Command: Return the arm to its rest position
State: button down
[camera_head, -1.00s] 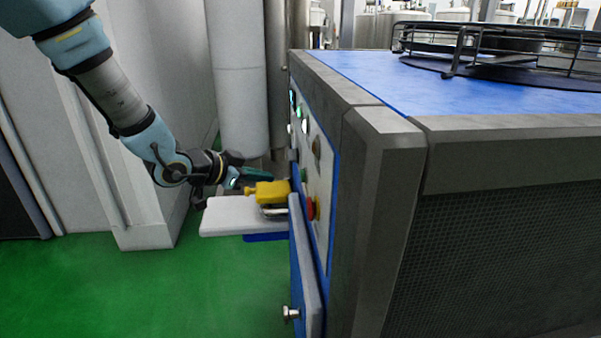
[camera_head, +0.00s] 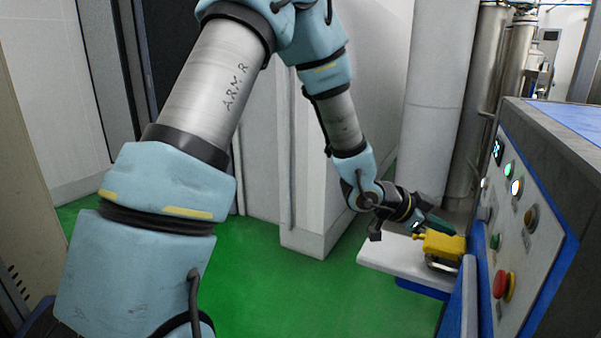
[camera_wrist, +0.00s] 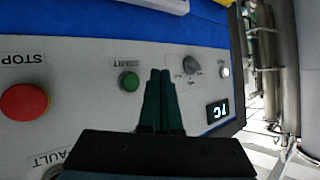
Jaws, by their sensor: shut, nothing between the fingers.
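My gripper (camera_head: 437,224) is shut and empty in the head view. It is held at the machine's control panel (camera_head: 530,215), just above and beside a yellow object (camera_head: 440,246) on a white shelf (camera_head: 385,254). In the wrist view the closed dark green fingers (camera_wrist: 161,78) point at the panel, between a green button (camera_wrist: 129,81) and a grey knob (camera_wrist: 192,65). I cannot tell whether the fingertips touch the panel. My arm is bent, reaching from the upper middle of the head view down to the right.
The panel has a red stop button (camera_wrist: 24,102), which also shows in the head view (camera_head: 504,285), and a small lit display (camera_wrist: 217,111). A white pillar (camera_head: 432,90) and steel pipes (camera_head: 490,90) stand behind. Green floor (camera_head: 265,285) is open left of the shelf.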

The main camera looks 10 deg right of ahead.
jog(key=w+a+n+t+y, duration=0.4)
jog(key=w+a, duration=0.3)
jog(key=a, duration=0.7)
jog(key=w+a+n+t+y, duration=0.1)
jog(key=w+a+n+y, duration=0.45)
jog(key=a, duration=0.75)
jog(key=s+a+n+g, duration=0.1)
jog(key=s+a+n, duration=0.2)
jog(key=a, duration=0.3)
jog(key=s+a+n+g+y, duration=0.1)
jog(key=s+a+n, duration=0.2)
jog(key=a, duration=0.4)
jog(key=s+a+r+n+g+y, duration=0.1)
jog(key=s+a+n, duration=0.2)
jog(key=a, duration=0.3)
jog(key=shift+s+a+n+p, duration=0.35)
jog(key=shift+a+n, duration=0.05)
jog(key=shift+n, duration=0.15)
jog(key=shift+r+y, duration=0.1)
jog(key=shift+y, duration=0.15)
